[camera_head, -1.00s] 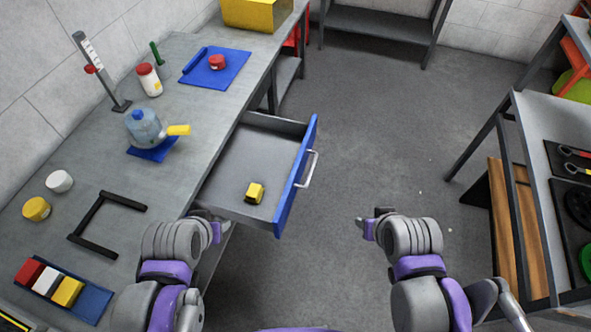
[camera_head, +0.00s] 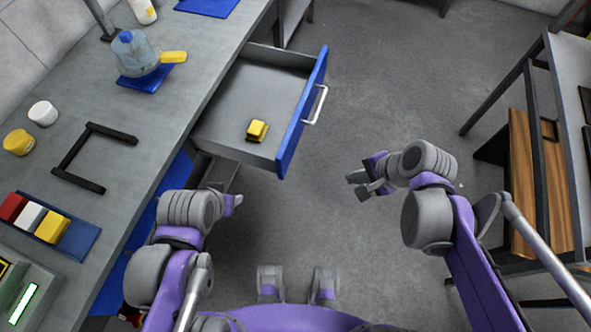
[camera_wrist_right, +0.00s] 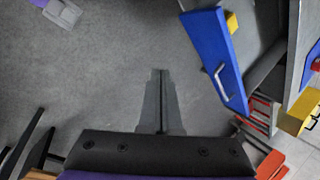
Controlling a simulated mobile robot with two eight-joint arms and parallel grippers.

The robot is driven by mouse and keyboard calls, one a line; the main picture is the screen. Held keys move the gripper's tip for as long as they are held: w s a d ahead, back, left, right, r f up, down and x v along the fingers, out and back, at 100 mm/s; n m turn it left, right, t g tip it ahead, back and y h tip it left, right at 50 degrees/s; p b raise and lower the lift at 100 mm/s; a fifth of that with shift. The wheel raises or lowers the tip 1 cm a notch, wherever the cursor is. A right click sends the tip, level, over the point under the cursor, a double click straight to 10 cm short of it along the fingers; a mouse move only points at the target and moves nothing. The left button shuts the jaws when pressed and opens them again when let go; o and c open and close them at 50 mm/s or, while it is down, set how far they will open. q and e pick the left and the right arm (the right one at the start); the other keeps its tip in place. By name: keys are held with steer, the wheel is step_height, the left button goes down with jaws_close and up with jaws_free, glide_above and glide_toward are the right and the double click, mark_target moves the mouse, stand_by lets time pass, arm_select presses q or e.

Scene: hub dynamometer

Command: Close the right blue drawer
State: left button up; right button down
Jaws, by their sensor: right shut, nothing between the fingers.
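The blue drawer (camera_head: 302,112) is pulled well out of the grey workbench. Its front carries a silver handle (camera_head: 317,106), and a small yellow block-like object (camera_head: 257,130) lies inside. In the right wrist view the drawer's blue front (camera_wrist_right: 213,42) and handle (camera_wrist_right: 220,84) are at the upper right. My right gripper (camera_head: 357,182) is shut and empty, off to the right of the drawer front and nearer me, not touching it. Its closed fingers (camera_wrist_right: 159,75) show in the wrist view. My left gripper (camera_head: 238,203) is near the drawer's near side, apart from it; its jaw state is unclear.
The workbench (camera_head: 180,105) runs along the left, with a kettle-like vessel (camera_head: 133,53), jars, a black frame (camera_head: 90,160) and coloured blocks on it. A blue panel (camera_head: 168,195) shows below its edge. A shelf unit (camera_head: 560,90) stands at right. Floor before the drawer is clear.

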mark_target(203, 138)
steer(key=w+a+f+m+y+b, duration=0.1)
steer(key=w+a+f+m+b, duration=0.2)
steer(key=a+f, duration=0.1)
steer(key=w+a+f+m+y+b, duration=0.2)
steer(key=w+a+f+m+b, duration=0.1)
steer(key=a+f, duration=0.2)
steer(key=w+a+f+m+g+y+b, duration=0.1)
steer(key=w+a+f+m+b, duration=0.2)
steer(key=f, duration=0.4)
steer(key=shift+w+a+m, duration=0.15)
steer(key=shift+w+a, duration=0.1)
steer(key=shift+a, duration=0.3)
steer(key=shift+w+a+m, duration=0.15)
steer(key=shift+w+a, duration=0.1)
steer(key=shift+a, duration=0.25)
arm_select(q)
step_height(203, 138, down, 12)
steer(key=shift+w+f+g, duration=0.2)
steer(key=shift+g, duration=0.1)
arm_select(e)
steer(key=shift+w+a, duration=0.15)
steer(key=shift+a, duration=0.25)
